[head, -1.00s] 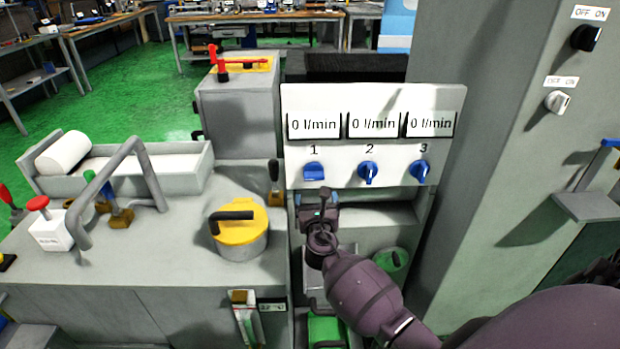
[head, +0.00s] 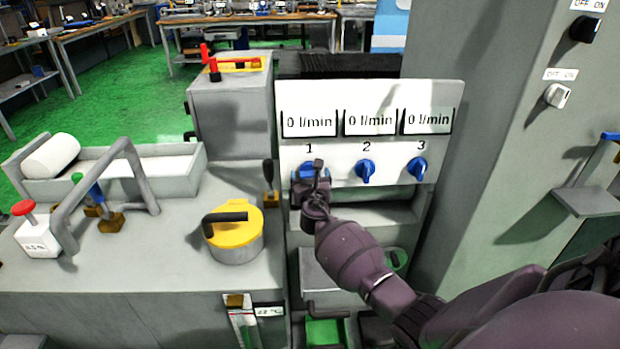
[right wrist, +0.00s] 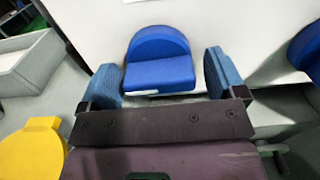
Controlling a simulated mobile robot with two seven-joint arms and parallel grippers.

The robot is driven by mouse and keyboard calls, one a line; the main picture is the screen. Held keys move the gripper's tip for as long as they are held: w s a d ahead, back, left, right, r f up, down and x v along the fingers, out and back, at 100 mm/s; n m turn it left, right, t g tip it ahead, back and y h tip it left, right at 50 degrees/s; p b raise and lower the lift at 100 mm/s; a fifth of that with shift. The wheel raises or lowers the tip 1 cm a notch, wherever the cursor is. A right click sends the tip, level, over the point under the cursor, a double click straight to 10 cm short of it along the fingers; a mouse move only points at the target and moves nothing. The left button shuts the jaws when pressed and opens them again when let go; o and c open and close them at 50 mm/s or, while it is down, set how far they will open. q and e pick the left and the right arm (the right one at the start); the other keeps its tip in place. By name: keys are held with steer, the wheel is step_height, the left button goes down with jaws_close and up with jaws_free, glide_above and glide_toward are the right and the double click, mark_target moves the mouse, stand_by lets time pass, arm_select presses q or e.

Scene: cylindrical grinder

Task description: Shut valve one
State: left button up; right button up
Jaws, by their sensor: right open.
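Valve one is the blue knob (right wrist: 158,62) under the number 1 on the white panel (head: 290,110). Its grip bar lies level in the right wrist view. In the head view it is mostly hidden behind my right gripper (head: 311,172). In the right wrist view my right gripper (right wrist: 163,78) is open, with one blue finger pad on each side of the knob and gaps between. The display (head: 309,122) above valve one reads 0 l/min. My left gripper is not in view.
Blue knobs for valve two (head: 365,170) and valve three (head: 417,168) sit to the right on the same panel. A yellow-lidded pot (head: 236,236) and a bent grey bar (head: 140,178) stand to the left. A tall grey cabinet (head: 500,150) rises on the right.

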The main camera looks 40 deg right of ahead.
steer(key=c, duration=0.9)
